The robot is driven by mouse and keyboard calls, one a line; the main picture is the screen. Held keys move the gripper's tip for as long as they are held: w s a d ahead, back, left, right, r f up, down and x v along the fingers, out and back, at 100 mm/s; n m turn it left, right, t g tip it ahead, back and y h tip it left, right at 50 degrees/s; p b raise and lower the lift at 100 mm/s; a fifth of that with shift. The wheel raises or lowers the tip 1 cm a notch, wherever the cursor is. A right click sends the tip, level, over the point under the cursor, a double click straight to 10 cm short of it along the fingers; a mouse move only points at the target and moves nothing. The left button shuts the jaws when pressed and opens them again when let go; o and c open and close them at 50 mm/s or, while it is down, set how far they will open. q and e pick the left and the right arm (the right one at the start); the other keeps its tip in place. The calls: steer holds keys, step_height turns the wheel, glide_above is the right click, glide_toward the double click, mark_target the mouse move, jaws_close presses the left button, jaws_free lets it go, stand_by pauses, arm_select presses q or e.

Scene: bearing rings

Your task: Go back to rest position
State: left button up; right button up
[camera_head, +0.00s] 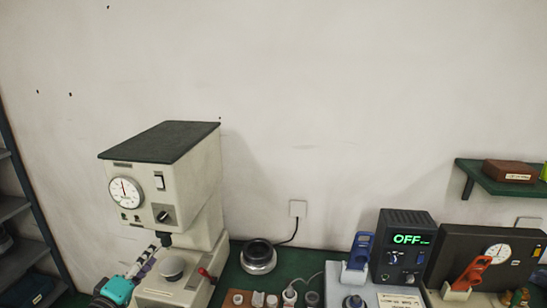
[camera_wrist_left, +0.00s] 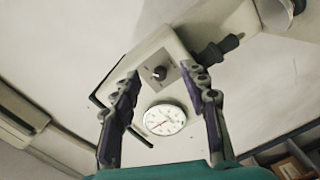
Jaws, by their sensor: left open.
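My left gripper (camera_head: 148,258) is at the lower left of the head view, in front of the cream press machine (camera_head: 205,175) and left of its round grey platform (camera_head: 172,268). The teal part of my left wrist shows below it. In the left wrist view the two dark fingers of the left gripper (camera_wrist_left: 166,82) stand wide apart with nothing between them. The machine's dial (camera_wrist_left: 165,118) and knob (camera_wrist_left: 158,73) show behind the gap. My right gripper is in neither view.
On the green bench, right of the machine, stand a dark ring-shaped device (camera_head: 258,258), small white pots (camera_head: 290,297), a black box reading OFF (camera_head: 402,246) and a dark case with a gauge (camera_head: 455,246). A shelf rack (camera_head: 20,210) stands at far left.

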arm_select(q)
steer(key=s+d+f+m+g+h+b, duration=0.1)
steer(key=s+d+f+m+g+b, duration=0.15)
steer(key=d+f, duration=0.45)
steer(key=s+d+f+m+g+h+b, duration=0.1)
steer(key=s+d+f+m+g+b, duration=0.2)
steer(key=d+f, duration=0.45)
steer(key=s+d+f+m+g+y+b, duration=0.3)
steer(key=s+d+f+m+g+b, duration=0.1)
steer(key=s+f, duration=0.6)
steer(key=shift+s+m+g+y+b, duration=0.4)
steer(key=shift+s+m+g, duration=0.15)
steer(key=shift+s+m, duration=0.5)
